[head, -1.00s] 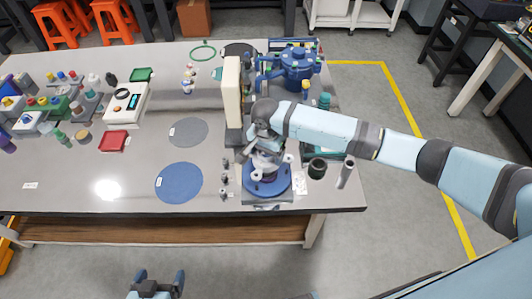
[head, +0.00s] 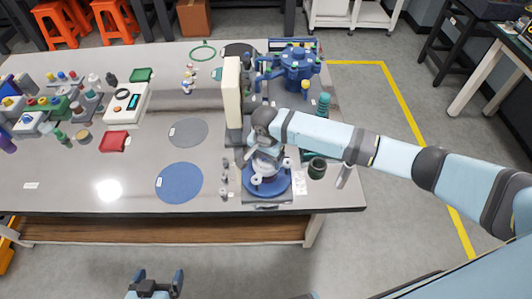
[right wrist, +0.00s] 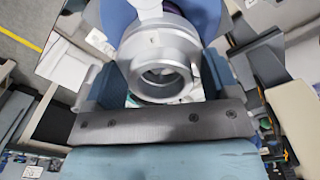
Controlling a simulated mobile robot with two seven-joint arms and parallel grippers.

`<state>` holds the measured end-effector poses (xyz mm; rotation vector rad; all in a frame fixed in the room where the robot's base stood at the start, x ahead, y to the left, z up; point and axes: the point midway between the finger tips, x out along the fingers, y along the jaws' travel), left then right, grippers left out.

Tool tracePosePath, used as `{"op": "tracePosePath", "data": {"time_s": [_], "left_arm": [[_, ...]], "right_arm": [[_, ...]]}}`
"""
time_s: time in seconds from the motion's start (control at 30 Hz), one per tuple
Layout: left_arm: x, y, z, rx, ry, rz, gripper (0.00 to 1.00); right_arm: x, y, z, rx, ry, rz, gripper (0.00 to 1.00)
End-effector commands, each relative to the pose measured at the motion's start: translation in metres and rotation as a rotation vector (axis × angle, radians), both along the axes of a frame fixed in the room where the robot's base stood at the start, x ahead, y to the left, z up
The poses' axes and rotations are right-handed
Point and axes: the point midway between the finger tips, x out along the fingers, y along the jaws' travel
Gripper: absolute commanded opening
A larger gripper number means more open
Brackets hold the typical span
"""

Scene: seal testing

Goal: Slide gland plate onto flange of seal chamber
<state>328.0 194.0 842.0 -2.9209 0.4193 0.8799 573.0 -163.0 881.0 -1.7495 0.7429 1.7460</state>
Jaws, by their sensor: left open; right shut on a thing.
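The right wrist view shows the plate as a silvery ring with a central bore (right wrist: 158,52), between my finger pads. Blue flange surface (right wrist: 203,14) shows behind it. My arm and hand hide part of the stack; I cannot tell whether the plate touches the flange. My left gripper (head: 155,280) is open and empty in front of the table.
A tall cream-coloured block on a dark stand (head: 232,92) rises just behind and left of the right hand. A larger blue vessel (head: 295,68) stands at the back. A dark green cup (head: 317,168) is close on the right. A blue disc mat (head: 179,183) lies left.

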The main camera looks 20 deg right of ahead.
Motion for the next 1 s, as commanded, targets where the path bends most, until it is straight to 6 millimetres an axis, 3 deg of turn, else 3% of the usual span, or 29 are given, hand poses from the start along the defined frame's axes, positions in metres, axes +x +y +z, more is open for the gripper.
{"op": "tracePosePath", "data": {"time_s": [1.0], "left_arm": [[0.000, -0.001, 0.002, -0.001, 0.000, -0.001, 0.94]], "right_arm": [[0.000, 0.000, -0.023, 0.001, 0.000, -0.001, 0.45]]}}
